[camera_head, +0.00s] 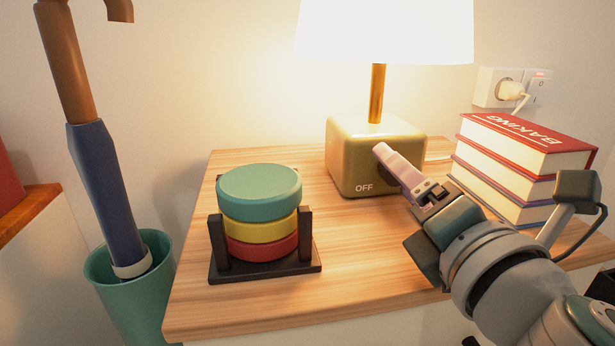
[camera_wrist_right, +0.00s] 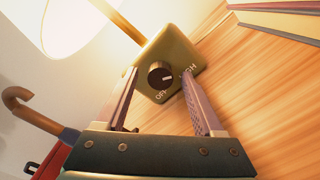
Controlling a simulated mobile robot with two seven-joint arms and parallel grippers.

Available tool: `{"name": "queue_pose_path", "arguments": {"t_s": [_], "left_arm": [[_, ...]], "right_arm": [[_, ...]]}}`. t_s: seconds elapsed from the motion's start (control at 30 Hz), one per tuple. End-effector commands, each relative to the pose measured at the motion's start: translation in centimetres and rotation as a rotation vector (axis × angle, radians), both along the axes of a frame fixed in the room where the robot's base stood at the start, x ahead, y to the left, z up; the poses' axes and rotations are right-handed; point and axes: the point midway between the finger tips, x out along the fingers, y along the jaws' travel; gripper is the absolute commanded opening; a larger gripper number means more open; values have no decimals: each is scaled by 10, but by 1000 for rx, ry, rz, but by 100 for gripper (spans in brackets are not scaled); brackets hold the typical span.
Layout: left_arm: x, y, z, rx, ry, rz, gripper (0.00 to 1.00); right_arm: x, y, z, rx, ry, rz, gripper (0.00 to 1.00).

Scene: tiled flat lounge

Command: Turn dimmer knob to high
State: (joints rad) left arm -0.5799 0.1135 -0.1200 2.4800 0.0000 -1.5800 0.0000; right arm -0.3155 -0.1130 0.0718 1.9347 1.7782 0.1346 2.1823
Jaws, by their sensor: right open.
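The dimmer knob (camera_wrist_right: 160,75) is a round black dial with a pale pointer mark on the front of the lamp's box-shaped base (camera_head: 350,150). "OFF" and "HIGH" are printed beside it in the right wrist view; the pointer's exact setting is hard to tell. The lamp's shade (camera_head: 385,30) glows. My right gripper (camera_head: 385,155) is at the front of the base and hides most of the knob in the head view. In the right wrist view its open fingers (camera_wrist_right: 160,72) frame the knob, one on each side, with visible gaps. My left gripper is not in view.
A stack of books (camera_head: 520,160) stands close right of the lamp base. A holder (camera_head: 265,268) with teal, yellow and red discs is at the left on the wooden table (camera_head: 350,270). An umbrella (camera_head: 95,180) stands in a teal bin (camera_head: 155,260). A socket (camera_head: 500,88) is on the wall.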

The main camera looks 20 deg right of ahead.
Motion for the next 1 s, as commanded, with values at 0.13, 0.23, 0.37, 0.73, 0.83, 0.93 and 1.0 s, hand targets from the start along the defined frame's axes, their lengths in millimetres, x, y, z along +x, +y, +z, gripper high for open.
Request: {"name": "queue_pose_path", "arguments": {"t_s": [0.13, 0.23, 0.37, 0.73, 0.83, 0.93, 1.0], "left_arm": [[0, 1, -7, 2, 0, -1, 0], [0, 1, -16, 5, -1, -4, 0], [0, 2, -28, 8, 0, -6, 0], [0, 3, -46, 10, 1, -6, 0], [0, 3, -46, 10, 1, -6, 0], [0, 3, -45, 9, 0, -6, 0], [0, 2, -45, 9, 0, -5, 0]], "right_arm": [[-20, 5, -3, 2, 3, 0, 70], [-38, 9, -6, 1, 4, -1, 70], [-61, 15, -7, 1, 4, -1, 70], [-93, 22, -2, 1, 1, 0, 70], [-94, 23, 0, 1, 1, -1, 70], [-93, 22, 0, 1, 1, 0, 70], [-93, 23, 0, 0, 1, -1, 70]]}}
